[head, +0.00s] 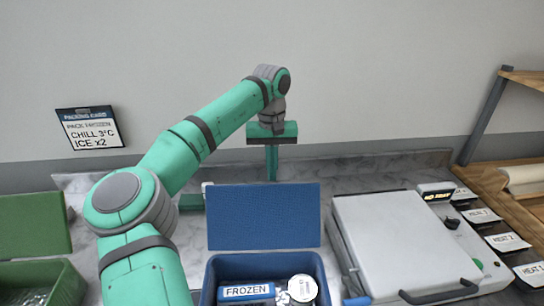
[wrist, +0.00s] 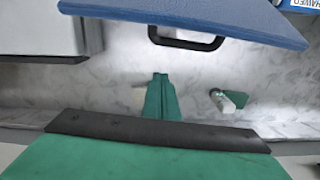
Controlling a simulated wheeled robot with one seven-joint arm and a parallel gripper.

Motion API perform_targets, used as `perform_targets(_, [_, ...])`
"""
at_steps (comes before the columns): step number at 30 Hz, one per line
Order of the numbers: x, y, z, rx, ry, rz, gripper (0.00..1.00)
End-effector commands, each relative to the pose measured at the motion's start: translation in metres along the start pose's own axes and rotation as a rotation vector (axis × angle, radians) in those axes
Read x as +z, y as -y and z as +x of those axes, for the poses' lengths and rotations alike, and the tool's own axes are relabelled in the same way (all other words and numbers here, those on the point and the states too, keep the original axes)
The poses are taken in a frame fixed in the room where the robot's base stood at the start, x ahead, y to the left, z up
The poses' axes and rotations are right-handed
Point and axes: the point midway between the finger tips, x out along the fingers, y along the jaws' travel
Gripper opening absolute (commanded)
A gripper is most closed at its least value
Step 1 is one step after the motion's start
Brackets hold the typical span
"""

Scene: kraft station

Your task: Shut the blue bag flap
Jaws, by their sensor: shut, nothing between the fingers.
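The blue bag (head: 212,285) stands at the bottom centre of the head view. Its blue flap (head: 264,217) stands up, open, at the back of the bag. Inside the bag are a box marked FROZEN (head: 246,292) and a round white tub (head: 303,288). My gripper (head: 271,170) is shut and empty, behind the flap's upper edge and pointing down. In the wrist view the shut fingers (wrist: 160,98) are apart from the blue flap (wrist: 200,14), which crosses the top. A dark handle (wrist: 187,40) shows below the flap there.
A grey lidded appliance (head: 400,240) stands right of the bag. A green bag (head: 50,285) with its flap (head: 33,226) raised is at left. A small white-and-green object (wrist: 228,100) lies behind the blue bag. The wall (head: 400,80) is close behind my gripper.

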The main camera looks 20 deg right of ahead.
Motion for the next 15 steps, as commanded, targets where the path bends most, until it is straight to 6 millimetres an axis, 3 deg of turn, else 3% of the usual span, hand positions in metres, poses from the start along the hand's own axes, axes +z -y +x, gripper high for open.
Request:
perform_targets(2, [0.001, 0.001, 0.015, -0.001, 0.002, 0.000, 0.00])
perform_targets(9, [0.027, 0.001, 0.004, -0.002, -0.001, 0.000, 0.00])
perform_targets(15, [0.037, -0.001, 0.001, -0.001, 0.000, 0.000, 0.00])
